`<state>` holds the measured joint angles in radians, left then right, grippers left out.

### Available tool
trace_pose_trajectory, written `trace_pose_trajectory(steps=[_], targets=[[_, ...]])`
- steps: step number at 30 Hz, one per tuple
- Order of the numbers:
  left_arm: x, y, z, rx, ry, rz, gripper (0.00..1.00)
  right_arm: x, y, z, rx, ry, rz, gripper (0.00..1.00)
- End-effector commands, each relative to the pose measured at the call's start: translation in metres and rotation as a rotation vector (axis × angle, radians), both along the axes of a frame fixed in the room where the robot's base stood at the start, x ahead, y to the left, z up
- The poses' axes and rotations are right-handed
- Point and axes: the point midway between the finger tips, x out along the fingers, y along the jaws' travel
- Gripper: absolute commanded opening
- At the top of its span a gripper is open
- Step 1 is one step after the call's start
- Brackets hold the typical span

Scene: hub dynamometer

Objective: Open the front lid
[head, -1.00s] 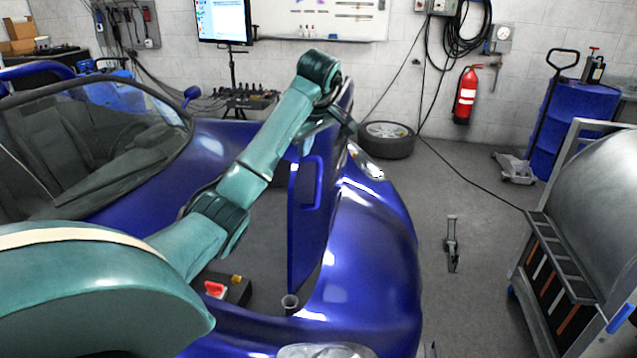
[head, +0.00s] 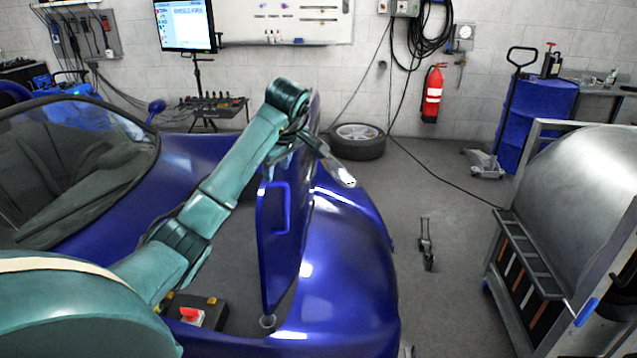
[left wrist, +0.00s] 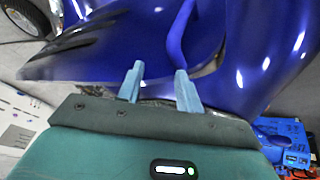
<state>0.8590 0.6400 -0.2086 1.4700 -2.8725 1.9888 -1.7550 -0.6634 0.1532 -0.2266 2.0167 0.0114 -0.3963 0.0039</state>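The front lid (head: 268,245) of the blue car stands steeply raised above the open front compartment, with a blue loop handle (head: 282,208) on its face. My left arm reaches across the compartment to the lid's upper part. My left gripper (head: 312,145) is there, partly hidden by its own wrist. In the left wrist view its two pale blue fingers (left wrist: 159,84) are apart with nothing clearly between them. The curved blue bar (left wrist: 178,35) lies just past the right finger; I cannot tell whether they touch. My right gripper is not in view.
A black box with a red button (head: 191,315) and a small cup (head: 267,322) are in the compartment. A wheel (head: 358,141) lies by the wall. Grey floor between car and cabinet is mostly clear.

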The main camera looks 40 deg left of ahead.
Motion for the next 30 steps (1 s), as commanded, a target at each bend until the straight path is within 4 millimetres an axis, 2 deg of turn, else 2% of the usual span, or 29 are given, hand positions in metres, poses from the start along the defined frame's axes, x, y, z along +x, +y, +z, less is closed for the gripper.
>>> trace_pose_trajectory(steps=[1,3,15,30], targets=[[-0.004,-0.019,-0.028,-0.038,0.072,-0.02,0.36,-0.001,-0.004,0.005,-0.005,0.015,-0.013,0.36],[-0.004,-0.024,-0.034,-0.038,0.07,-0.018,0.36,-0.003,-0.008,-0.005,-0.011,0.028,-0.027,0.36],[-0.008,-0.051,-0.035,-0.038,0.075,-0.017,0.36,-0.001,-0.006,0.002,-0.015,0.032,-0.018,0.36],[-0.009,-0.083,-0.026,-0.029,0.058,-0.018,0.36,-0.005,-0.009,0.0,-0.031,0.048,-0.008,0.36]])
